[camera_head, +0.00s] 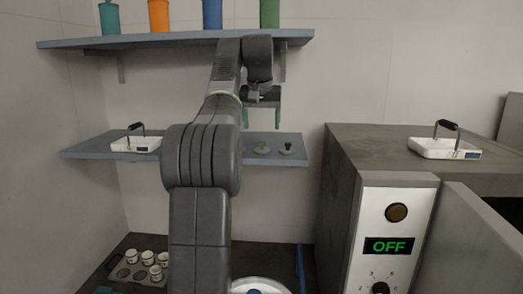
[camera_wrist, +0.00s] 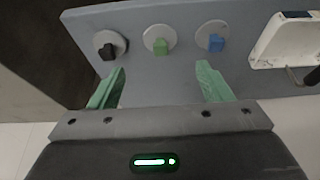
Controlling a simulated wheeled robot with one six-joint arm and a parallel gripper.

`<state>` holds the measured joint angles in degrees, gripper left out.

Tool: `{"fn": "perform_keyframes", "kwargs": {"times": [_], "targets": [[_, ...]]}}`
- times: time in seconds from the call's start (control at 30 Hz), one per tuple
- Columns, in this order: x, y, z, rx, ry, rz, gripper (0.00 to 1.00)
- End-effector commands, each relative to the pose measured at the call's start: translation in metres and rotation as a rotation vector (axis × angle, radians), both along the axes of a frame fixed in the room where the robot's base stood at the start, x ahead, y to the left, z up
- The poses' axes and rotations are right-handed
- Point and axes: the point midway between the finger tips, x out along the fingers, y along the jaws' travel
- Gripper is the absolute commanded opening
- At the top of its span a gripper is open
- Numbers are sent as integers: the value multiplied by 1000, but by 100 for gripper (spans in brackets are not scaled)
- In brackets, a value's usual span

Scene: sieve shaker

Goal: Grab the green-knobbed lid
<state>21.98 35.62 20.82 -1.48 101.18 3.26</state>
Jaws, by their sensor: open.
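The green-knobbed lid (camera_head: 262,150) is a small grey disc with a green knob, lying on the lower shelf. In the wrist view the green-knobbed lid (camera_wrist: 160,42) lies between a black-knobbed lid (camera_wrist: 109,46) and a blue-knobbed lid (camera_wrist: 213,38). My gripper (camera_head: 262,120) is above the lower shelf, pointing down, over the green-knobbed lid in the head view. In the wrist view my gripper (camera_wrist: 160,70) is open and empty, and the green knob shows past the fingertips, roughly midway between them. The blue-knobbed lid is hidden behind my arm in the head view.
The lower shelf (camera_head: 85,150) also bears a white tray with a black handle (camera_head: 136,143) at left. The upper shelf (camera_head: 130,41) holds several coloured bottles. A grey machine showing OFF (camera_head: 388,246) stands at right with another white handled tray (camera_head: 440,149) on top.

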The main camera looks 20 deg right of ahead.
Motion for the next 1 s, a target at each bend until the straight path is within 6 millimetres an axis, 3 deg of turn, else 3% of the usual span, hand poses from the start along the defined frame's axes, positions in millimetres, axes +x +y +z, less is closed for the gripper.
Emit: {"fn": "perform_keyframes", "kwargs": {"times": [0.1,0.37,0.63,0.93,1.0], "targets": [[6,-3,-19,0,1,0,72],[13,-6,-36,0,1,0,72],[26,-12,-71,0,1,0,72],[29,-13,-78,-1,-2,0,72],[29,-13,-78,-1,-2,0,62]]}}
